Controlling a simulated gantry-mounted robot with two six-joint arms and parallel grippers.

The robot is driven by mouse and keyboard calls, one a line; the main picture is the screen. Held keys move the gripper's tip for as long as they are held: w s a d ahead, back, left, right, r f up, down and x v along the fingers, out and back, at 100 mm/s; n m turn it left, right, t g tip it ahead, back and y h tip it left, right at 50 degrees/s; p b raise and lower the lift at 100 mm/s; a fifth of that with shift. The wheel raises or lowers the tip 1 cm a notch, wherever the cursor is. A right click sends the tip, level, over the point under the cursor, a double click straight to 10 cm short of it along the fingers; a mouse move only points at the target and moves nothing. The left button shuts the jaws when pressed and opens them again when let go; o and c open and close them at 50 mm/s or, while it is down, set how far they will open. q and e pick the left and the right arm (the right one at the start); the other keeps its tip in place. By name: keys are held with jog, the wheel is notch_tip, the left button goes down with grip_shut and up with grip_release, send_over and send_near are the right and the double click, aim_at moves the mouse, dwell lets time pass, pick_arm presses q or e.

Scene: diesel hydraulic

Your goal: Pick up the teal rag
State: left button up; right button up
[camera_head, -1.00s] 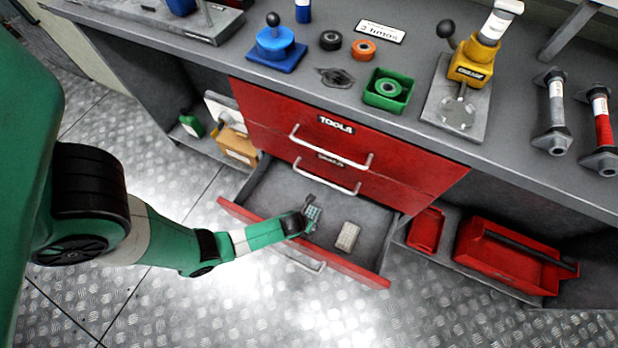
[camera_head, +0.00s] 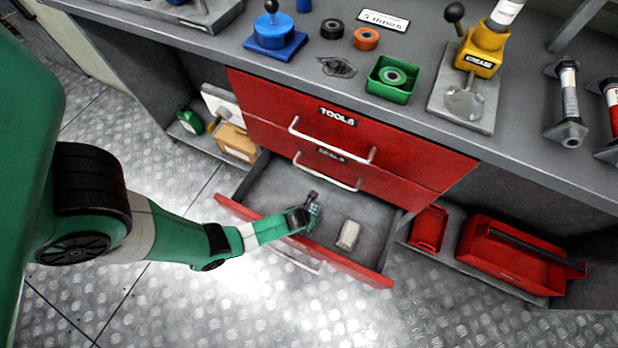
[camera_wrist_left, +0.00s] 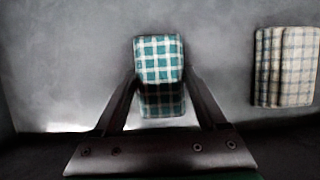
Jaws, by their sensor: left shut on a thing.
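The teal rag (camera_wrist_left: 159,58) is a folded teal and white checked cloth. In the left wrist view it is between the fingers of my left gripper (camera_wrist_left: 160,88), which is shut on it. In the head view the rag (camera_head: 314,212) shows only in part beside my left gripper (camera_head: 310,205), inside the open bottom drawer (camera_head: 375,230). I cannot tell whether the rag touches the drawer floor. My right gripper is not in view.
A beige checked rag (camera_wrist_left: 285,66) lies to the right of the teal rag; it also shows in the head view (camera_head: 348,235). The drawer's red front (camera_head: 345,270) is near my left arm. Closed red drawers (camera_head: 320,125) and the bench top (camera_head: 330,85) are above.

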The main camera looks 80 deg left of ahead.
pick_arm(q)
notch_tip(320, 180, up, 10)
jog(key=p, duration=0.7)
jog(key=shift+r+p, duration=0.1)
jog(key=shift+p, duration=0.25)
